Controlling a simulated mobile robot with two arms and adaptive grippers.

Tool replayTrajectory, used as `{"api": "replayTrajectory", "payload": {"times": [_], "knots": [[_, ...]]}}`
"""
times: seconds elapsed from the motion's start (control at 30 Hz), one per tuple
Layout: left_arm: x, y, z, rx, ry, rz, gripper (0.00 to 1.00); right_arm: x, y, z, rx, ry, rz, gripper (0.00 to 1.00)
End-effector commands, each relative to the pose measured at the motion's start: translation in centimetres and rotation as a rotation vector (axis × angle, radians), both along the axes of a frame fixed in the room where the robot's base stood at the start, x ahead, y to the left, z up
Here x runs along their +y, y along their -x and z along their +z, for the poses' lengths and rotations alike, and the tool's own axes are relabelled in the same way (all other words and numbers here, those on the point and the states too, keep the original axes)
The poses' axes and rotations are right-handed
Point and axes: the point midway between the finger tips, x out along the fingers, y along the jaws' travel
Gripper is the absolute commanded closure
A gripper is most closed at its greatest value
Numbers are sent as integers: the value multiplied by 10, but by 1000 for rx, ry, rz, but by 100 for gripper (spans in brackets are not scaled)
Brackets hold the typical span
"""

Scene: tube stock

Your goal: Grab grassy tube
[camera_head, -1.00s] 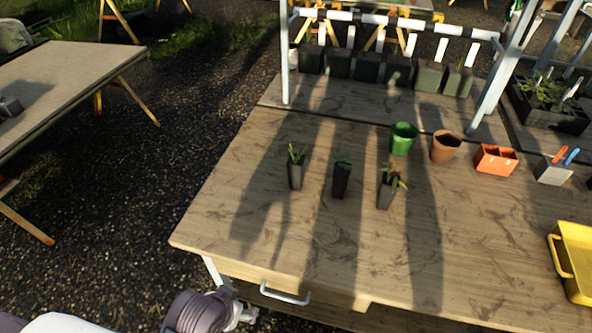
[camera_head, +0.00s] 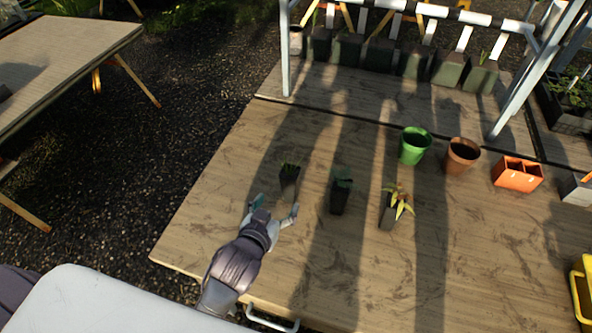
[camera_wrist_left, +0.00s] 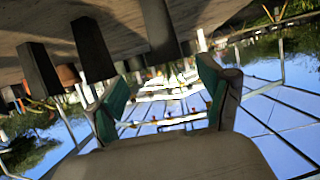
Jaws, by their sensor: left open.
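The grassy tube (camera_head: 289,183), a dark square tube with thin grass-like leaves, stands leftmost of three tubes on the wooden table (camera_head: 215,215). A tube with a broader green plant (camera_head: 339,195) stands in the middle. A tube with yellowish, reddish leaves (camera_head: 391,212) stands to the right. My left gripper (camera_head: 276,205) is open and empty, on the near side of the grassy tube. In the left wrist view, which looks upside down, the open fingers (camera_wrist_left: 166,95) show below the dark bodies of the tubes, the nearest likely the grassy one (camera_wrist_left: 160,30). My right gripper is out of view.
A green pot (camera_head: 414,147), a terracotta pot (camera_head: 462,156) and an orange caddy (camera_head: 517,174) stand farther right. A metal rack with several dark pots is at the back. A yellow tray (camera_head: 582,290) is at the right edge. The table's front is mostly clear.

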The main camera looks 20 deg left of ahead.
Motion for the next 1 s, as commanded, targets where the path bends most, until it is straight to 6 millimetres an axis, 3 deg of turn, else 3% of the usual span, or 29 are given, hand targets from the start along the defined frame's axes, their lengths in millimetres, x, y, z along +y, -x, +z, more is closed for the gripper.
{"api": "replayTrajectory", "payload": {"times": [0.13,0.3,0.4,0.53,0.77,1.0], "knots": [[-1,-21,-6,-2,-1,0,21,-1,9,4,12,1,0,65],[-1,-53,-19,-2,-1,0,21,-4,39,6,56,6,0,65],[-2,-67,-26,-2,0,0,21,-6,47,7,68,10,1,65],[-2,-76,-31,-1,1,0,21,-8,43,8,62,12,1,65],[3,-97,-36,0,-1,1,21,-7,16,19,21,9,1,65],[4,-122,-50,0,0,0,21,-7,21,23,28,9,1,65]]}}
